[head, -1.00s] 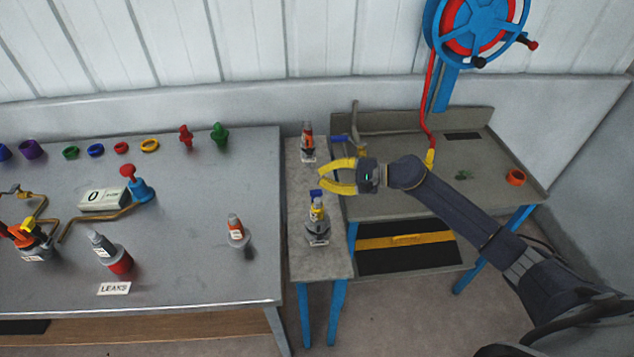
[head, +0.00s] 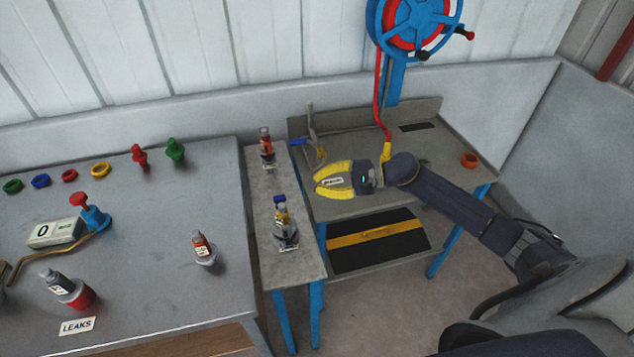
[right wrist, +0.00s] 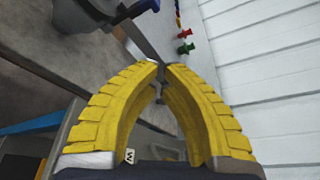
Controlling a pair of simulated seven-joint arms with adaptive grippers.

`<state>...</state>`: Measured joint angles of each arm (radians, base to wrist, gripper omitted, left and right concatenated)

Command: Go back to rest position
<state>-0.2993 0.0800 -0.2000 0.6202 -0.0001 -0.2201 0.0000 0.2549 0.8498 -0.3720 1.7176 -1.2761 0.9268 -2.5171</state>
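My right gripper (head: 317,184) is in the middle of the head view, above the left side of the right-hand bench, with its arm coming in from the right. Its yellow fingers curve inward, and in the right wrist view the fingertips (right wrist: 161,66) come together. It holds nothing that I can see. A small white label shows between the fingers. It is apart from the yellow-necked bottle (head: 284,228) and the red-labelled bottle (head: 266,150) on the narrow stand. My left gripper is not in the head view.
The narrow grey stand (head: 282,185) lies between the left table (head: 165,280) and the right-hand bench (head: 345,207). A blue handwheel (head: 415,22) hangs on the wall with a red hose below it.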

